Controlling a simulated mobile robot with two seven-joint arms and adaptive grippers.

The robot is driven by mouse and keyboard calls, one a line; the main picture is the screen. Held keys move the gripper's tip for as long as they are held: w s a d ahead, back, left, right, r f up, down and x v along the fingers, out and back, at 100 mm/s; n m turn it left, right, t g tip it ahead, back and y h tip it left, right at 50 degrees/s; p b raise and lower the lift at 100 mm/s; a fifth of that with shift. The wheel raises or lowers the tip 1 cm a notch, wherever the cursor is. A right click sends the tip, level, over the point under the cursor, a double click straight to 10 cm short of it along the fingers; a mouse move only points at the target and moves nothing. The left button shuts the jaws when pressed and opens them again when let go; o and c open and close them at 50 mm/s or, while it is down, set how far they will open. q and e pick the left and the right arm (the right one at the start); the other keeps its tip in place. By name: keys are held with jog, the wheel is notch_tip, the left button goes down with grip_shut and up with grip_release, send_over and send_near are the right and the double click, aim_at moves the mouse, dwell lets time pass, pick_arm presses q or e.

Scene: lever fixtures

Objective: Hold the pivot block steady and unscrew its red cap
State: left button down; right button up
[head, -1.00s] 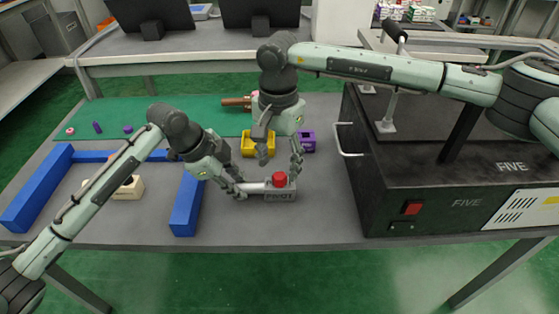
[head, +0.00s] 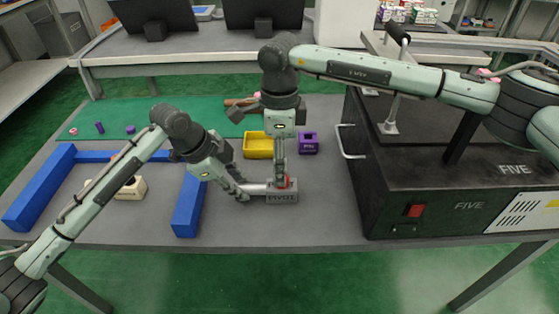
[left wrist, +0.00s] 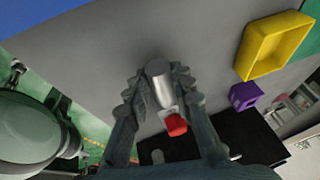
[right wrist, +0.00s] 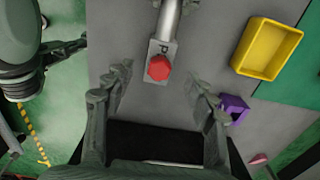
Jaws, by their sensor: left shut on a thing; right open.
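The grey pivot block (head: 283,198), marked PIVOT, lies on the table in the head view with a silver bar (left wrist: 159,88) running from its left side. My left gripper (head: 246,190) is shut on that bar. The red cap (right wrist: 158,68) sits on top of the block; in the head view it is partly hidden by my right gripper (head: 282,180). My right gripper is open and points down over the block. In the right wrist view the cap lies between its spread fingers, apparently not gripped. The cap also shows in the left wrist view (left wrist: 176,125).
A yellow bin (head: 258,146) and a purple block (head: 308,143) stand behind the pivot block. A blue frame (head: 187,208) is on the left, with a beige block (head: 132,188). A large black box (head: 440,205) bounds the right side. The table front is clear.

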jog(key=shift+f, duration=1.45)
grip_shut()
jog(key=n, duration=0.6)
jog(key=shift+s, duration=0.1)
jog(key=n, duration=0.6)
jog(key=shift+s+d, duration=0.1)
jog(key=shift+d, duration=0.05)
jog(key=n, duration=0.6)
jog(key=shift+d, duration=0.1)
jog(key=n, duration=0.5)
jog(key=shift+d, duration=0.1)
grip_release()
